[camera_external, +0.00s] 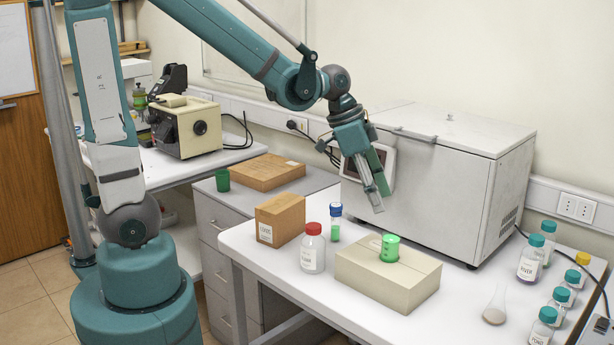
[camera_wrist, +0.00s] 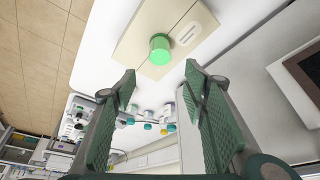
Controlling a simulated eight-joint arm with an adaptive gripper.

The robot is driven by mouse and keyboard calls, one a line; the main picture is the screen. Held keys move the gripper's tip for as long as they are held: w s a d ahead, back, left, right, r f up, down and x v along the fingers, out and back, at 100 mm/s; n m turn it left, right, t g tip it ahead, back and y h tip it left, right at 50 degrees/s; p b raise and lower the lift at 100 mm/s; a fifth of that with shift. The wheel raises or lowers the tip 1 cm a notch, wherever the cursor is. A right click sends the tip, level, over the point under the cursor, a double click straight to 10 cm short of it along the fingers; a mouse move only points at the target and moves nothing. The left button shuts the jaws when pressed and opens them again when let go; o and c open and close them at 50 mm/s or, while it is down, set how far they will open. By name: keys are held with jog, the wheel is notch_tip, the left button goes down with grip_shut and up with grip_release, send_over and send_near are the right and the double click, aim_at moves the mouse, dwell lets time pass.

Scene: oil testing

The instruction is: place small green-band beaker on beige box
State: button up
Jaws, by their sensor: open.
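The small green-band beaker (camera_external: 390,248) stands upright on top of the beige box (camera_external: 375,281), near the middle of its top. In the wrist view the beaker (camera_wrist: 160,46) shows as a bright green disc on the box (camera_wrist: 135,38), ahead of the fingertips. My gripper (camera_external: 381,199) is open and empty above the box, slightly left of the beaker and apart from it. In the wrist view its two fingers (camera_wrist: 160,80) are spread wide with nothing between them. No part of the gripper touches the beaker.
A red-capped bottle (camera_external: 313,250), a blue-capped vial (camera_external: 336,222) and a brown box (camera_external: 280,219) stand left of the beige box. A large white machine (camera_external: 450,185) stands behind. Several capped bottles (camera_external: 531,260) line the right side.

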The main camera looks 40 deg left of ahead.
dwell(0.5)
jog(key=s+a+r+n+t+y, duration=0.1)
jog(key=s+a+r+n, duration=0.1)
jog(key=a, duration=0.6)
jog(key=s+a+r+n+t+y, duration=0.1)
jog(key=s+a+r+n+t, duration=0.1)
jog(key=s+a+n, duration=0.3)
jog(key=s+a+r+n+t+y, duration=0.1)
jog(key=s+a+r+n, duration=0.2)
jog(key=a, duration=0.9)
jog(key=shift+s+a+r+n+t+y, duration=0.2)
jog(key=shift+s+r+n+t+y, duration=0.15)
jog(key=shift+s+r, duration=0.4)
